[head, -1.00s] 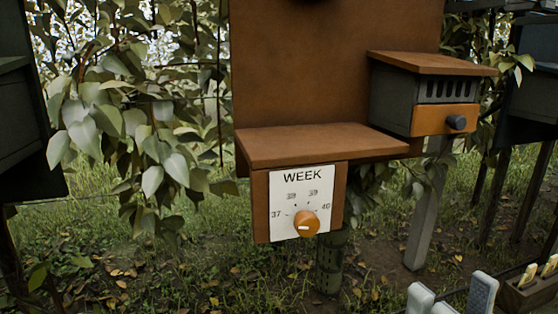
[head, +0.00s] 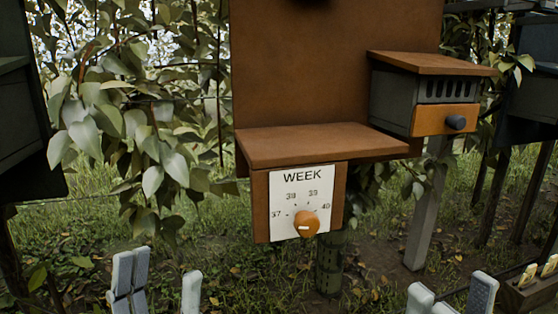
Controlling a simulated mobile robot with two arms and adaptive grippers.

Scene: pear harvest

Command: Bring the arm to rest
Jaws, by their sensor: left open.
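My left gripper (head: 163,285) shows at the bottom left, its pale grey fingers pointing up and spread apart. Nothing is between them. It is in front of the grass, below and left of the dial box, touching nothing that I can see. My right gripper (head: 454,298) shows at the bottom right edge, with only its fingertips in view and a gap between them. Both arms are out of view below the picture.
A brown post board carries a WEEK dial (head: 300,202) with an orange knob (head: 306,223). A grey box (head: 395,92) with an orange front and dark knob (head: 456,122) stands right. A wooden tray (head: 530,293) sits at the lower right. Leaves hang left.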

